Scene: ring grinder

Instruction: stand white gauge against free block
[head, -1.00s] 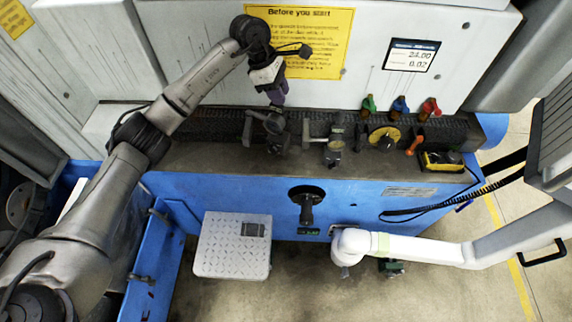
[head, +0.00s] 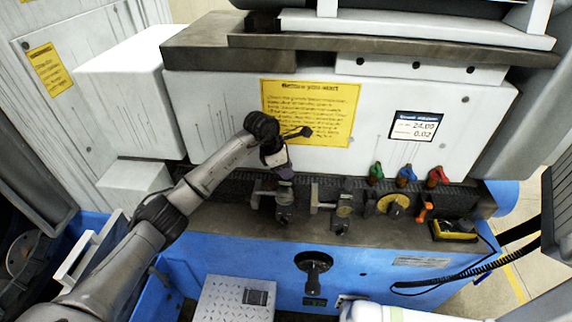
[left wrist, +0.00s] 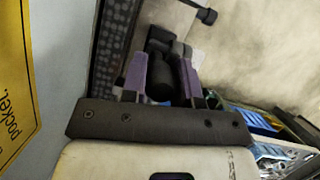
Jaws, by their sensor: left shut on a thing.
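My left gripper (head: 284,178) is low over the dark ledge, at the top of the leftmost small fixture (head: 284,213). In the left wrist view its purple fingers (left wrist: 163,78) are closed around a dark cylindrical part. A small pale patch (left wrist: 197,58) shows beside it; I cannot tell whether this is the white gauge. Another small fixture with a round dial (head: 343,211) stands to the right on the ledge. I cannot tell which piece is the free block. My right gripper is not visible.
A yellow disc (head: 397,208), green, blue and red pieces (head: 407,172) and a yellow-black box (head: 453,230) stand farther right on the ledge. A grey wall with a yellow sign (head: 310,112) rises behind.

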